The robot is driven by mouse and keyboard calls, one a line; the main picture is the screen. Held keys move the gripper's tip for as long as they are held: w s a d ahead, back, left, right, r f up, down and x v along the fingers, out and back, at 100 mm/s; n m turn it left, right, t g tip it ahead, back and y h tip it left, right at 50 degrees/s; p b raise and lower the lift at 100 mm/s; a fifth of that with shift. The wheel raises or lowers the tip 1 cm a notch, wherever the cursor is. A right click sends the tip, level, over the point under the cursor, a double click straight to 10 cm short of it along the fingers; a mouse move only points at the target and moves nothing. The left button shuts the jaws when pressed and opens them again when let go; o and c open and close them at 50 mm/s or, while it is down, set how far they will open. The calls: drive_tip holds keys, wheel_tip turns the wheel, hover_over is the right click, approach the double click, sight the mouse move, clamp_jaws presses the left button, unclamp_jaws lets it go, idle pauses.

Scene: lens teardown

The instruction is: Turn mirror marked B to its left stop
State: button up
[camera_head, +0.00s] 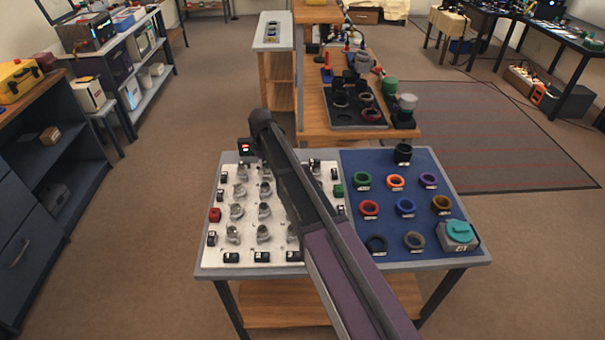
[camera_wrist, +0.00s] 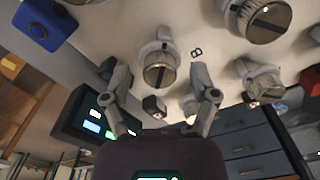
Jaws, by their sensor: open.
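The mirror marked B (camera_wrist: 158,66) is a white round mount with a grey-brown slotted face, in the upper middle of the wrist view. The black letter B is printed on the white board (camera_wrist: 210,22) just right of it. My gripper (camera_wrist: 158,72) is open, one finger on each side of this mirror, with gaps showing. I cannot tell how deep the fingers reach around it. In the head view the white board (camera_head: 228,248) carries several such mounts; my arm crosses it and hides part of it, and my gripper is not visible there.
Other mounts (camera_wrist: 258,18) (camera_wrist: 262,80) stand close on the right in the wrist view. Small black blocks (camera_wrist: 154,106) and a blue block (camera_wrist: 44,26) are nearby. A dark box with lit displays (camera_wrist: 95,128) is at lower left. A blue mat (camera_head: 385,225) with coloured rings lies right of the board.

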sight(266, 167)
drive_tip(key=shift+m, duration=0.3)
drive_tip(key=m, duration=1.2)
drive_tip(key=shift+m, duration=0.3)
drive_tip(key=m, duration=0.4)
drive_tip(key=shift+r+m+p, duration=0.35)
drive_tip(key=shift+m+p, duration=0.05)
wheel_tip(266, 167, up, 14)
drive_tip(key=p, duration=1.4)
drive_tip(key=s+d+f+n+b, duration=0.3)
drive_tip(key=s+d+n, duration=0.2)
drive_tip(key=s+d, duration=1.5)
drive_tip(key=shift+s+d+f, duration=0.2)
drive_tip(key=shift+s, duration=0.45)
